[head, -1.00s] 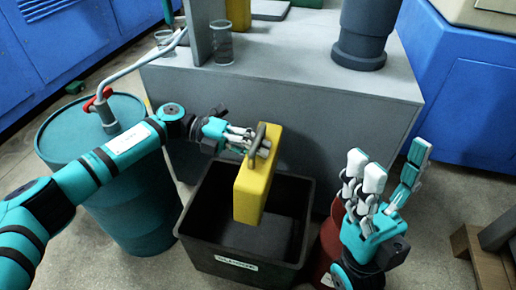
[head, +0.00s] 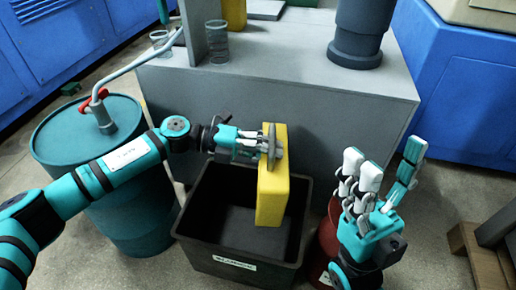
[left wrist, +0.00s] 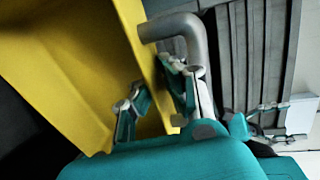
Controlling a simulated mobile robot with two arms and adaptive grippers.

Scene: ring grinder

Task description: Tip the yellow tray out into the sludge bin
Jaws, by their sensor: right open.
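The yellow tray (head: 272,190) is tipped on edge, hanging steeply above the black sludge bin (head: 190,228). Its lower end is within the bin's outline; I cannot tell whether it touches the bin. My left gripper (head: 262,147) is at the grey bar handle on the tray's upper end, its fingers shut around it. In the left wrist view the tray (left wrist: 75,75) fills the left side, and the grey handle (left wrist: 185,30) runs beside the fingers. My right gripper (head: 380,180) is open and empty, fingers up, right of the bin. No contents of the tray show.
A grey cabinet (head: 290,100) stands behind the bin, with a glass beaker (head: 217,47) and a dark column (head: 360,35) on top. A teal drum (head: 80,135) with a pump stands left. A red container (head: 328,235) is partly hidden right of the bin.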

